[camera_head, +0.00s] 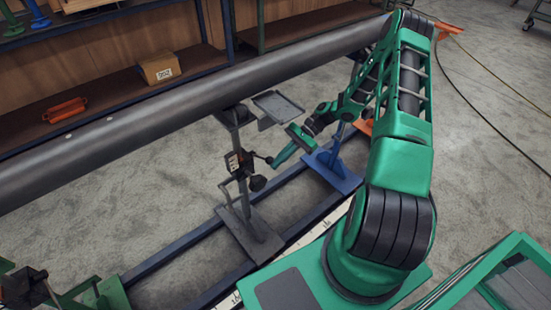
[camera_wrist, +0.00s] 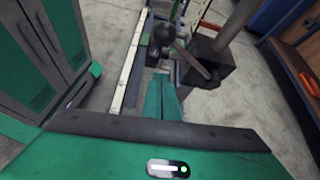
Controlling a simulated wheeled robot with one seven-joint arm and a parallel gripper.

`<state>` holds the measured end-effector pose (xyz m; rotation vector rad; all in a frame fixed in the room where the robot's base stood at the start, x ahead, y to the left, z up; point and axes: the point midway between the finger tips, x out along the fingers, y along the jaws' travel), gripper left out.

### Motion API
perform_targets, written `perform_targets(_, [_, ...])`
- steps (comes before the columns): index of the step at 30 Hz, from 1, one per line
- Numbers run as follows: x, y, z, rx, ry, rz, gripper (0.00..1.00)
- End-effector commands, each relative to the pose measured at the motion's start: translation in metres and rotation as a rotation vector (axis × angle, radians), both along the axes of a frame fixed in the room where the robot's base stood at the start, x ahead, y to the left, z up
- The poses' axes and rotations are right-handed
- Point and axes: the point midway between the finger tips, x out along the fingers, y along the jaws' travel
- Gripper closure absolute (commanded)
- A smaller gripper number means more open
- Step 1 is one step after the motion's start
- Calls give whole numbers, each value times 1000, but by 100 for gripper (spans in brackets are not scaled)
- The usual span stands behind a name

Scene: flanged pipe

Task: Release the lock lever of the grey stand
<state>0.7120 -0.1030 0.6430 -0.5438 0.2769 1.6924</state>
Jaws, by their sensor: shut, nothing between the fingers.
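The grey stand (camera_head: 238,215) stands upright under the long pipe, in the middle of the head view. Its dark clamp block (camera_head: 236,163) sits partway up the post and also shows in the wrist view (camera_wrist: 208,65). A short dark arm (camera_head: 262,156) juts from the block toward my gripper; a round black knob (camera_head: 257,183) sits lower. In the wrist view a rounded knob (camera_wrist: 164,34) and a slanting bar (camera_wrist: 192,58) lie just beyond my fingertips. My green gripper (camera_head: 277,162) is shut and empty, right of the block. I cannot tell whether it touches the lever.
The dark grey pipe (camera_head: 170,108) runs overhead across the stands. A small grey tray (camera_head: 278,106) is fixed near the post, close above my gripper. A blue stand (camera_head: 335,172) is to the right, a green stand (camera_head: 98,296) at lower left. Rails (camera_head: 180,250) run along the floor.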

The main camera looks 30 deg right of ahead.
Motion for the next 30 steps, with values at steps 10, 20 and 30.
perform_targets(10, [12,-61,37,-5,-6,-6,100])
perform_targets(20, [14,-78,47,-4,-4,-2,100])
perform_targets(30, [15,-77,47,-4,-4,-2,100])
